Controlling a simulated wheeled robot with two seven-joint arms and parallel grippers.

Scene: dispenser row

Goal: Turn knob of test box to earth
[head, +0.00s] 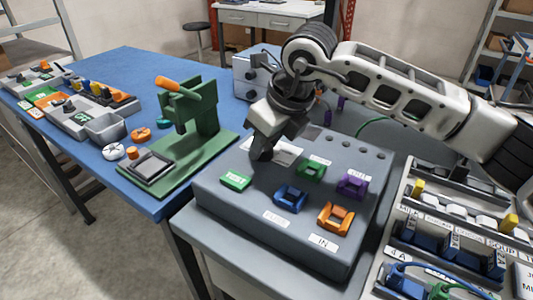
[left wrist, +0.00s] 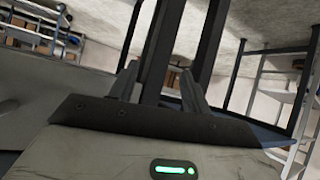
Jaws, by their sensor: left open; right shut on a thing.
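The test box (head: 225,200) is a grey slope-topped case at the middle right, on a grey surface. Its top carries green, blue, purple and orange coloured parts with small labels. My right gripper (head: 262,153) reaches down to the far left part of the top, beside a white plate (head: 288,151). It is shut on what looks like the knob, which its fingers hide. The knob's pointing direction and the earth mark cannot be read. My left gripper (left wrist: 160,88) shows only in the left wrist view, with its fingers apart and nothing between them.
A green stand with an orange handle (head: 178,88) is on the blue table (head: 135,65), left of the box. Grey trays and small parts (head: 80,112) lie farther left. A rack of labelled bins (head: 400,235) stands close on the right. A grey unit (head: 243,72) is behind.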

